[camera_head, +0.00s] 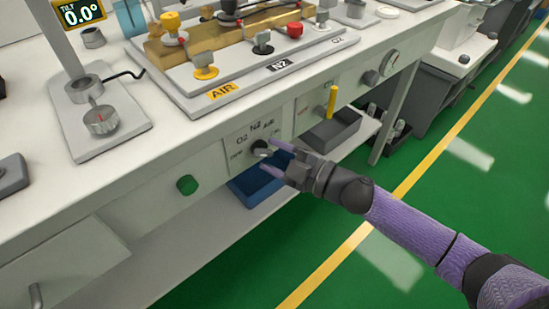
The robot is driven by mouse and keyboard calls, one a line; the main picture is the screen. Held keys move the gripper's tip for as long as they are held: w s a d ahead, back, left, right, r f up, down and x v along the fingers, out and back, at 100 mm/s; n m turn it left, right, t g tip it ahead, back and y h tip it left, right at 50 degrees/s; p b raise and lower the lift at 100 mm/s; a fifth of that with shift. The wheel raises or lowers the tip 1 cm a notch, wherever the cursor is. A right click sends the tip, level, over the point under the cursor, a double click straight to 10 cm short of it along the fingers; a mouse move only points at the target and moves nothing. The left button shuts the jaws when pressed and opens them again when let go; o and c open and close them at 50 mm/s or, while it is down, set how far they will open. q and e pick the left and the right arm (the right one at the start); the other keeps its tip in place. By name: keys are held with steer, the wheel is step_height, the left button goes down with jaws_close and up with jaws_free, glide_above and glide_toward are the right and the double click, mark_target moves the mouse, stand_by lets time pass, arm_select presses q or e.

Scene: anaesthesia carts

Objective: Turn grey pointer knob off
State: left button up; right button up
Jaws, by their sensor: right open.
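The grey pointer knob (261,148) sits on the white front panel below the bench top, ringed by small labels including O2, N2 and AIR. Its dark hub shows, with a lighter grey pointer part; which label it points at is too small to tell. My right gripper (269,157) is open with its fingers toward the panel, just right of the knob. The lilac fingertips are close to the knob, one above and one below its level; I cannot tell whether they touch it. My left gripper is not in view.
A green round knob (187,185) is left on the same front. A yellow lever (332,101) and a round gauge (389,63) are to the right. Blue (250,189) and dark bins sit on the shelf below. Valves and fittings crowd the bench top. Green floor at right is open.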

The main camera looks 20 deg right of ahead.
steer(key=shift+c, duration=0.4)
jaws_close()
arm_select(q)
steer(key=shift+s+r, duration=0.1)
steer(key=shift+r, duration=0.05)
